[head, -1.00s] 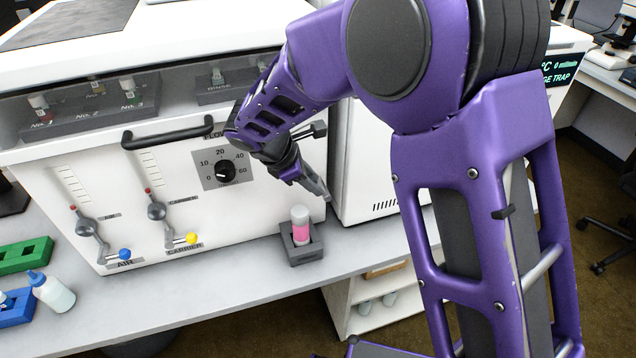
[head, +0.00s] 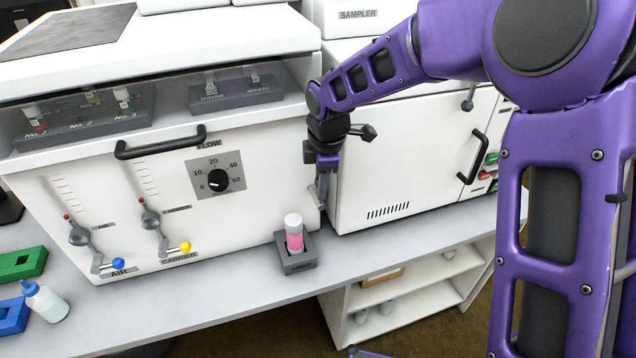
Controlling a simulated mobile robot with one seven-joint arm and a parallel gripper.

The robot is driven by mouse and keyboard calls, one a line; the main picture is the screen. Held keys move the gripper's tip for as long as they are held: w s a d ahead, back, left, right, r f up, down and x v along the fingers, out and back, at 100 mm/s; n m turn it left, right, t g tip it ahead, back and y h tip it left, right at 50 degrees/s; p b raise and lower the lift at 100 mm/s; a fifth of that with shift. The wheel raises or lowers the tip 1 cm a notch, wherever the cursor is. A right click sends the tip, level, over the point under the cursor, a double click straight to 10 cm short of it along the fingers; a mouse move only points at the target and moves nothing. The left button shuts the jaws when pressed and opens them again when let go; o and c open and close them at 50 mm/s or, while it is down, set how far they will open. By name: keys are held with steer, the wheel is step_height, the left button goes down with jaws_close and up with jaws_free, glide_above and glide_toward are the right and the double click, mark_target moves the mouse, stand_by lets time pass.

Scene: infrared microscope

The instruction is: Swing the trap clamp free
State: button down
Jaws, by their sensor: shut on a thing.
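My gripper (head: 320,200) points down at the front right corner of the left white instrument, beside the gap to the right instrument. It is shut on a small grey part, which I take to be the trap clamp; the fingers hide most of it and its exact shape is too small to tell. A clear vial with pink contents (head: 294,236) stands upright in a dark grey block (head: 297,262) on the bench, just below and left of the gripper.
The left instrument (head: 270,190) has a black handle (head: 160,142), a flow dial (head: 218,180) and blue and yellow lever knobs. The right white instrument (head: 365,185) stands close behind the gripper's right side.

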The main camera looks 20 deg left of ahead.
stand_by(0.4)
steer(key=c, duration=0.6)
jaws_free()
steer(key=s+r, duration=0.1)
steer(key=r, duration=0.4)
steer(key=d+r, duration=0.1)
steer(key=r, duration=0.5)
steer(key=s+d+r, duration=0.1)
steer(key=r, duration=0.5)
steer(key=shift+s+d, duration=0.1)
steer(key=shift+s, duration=0.2)
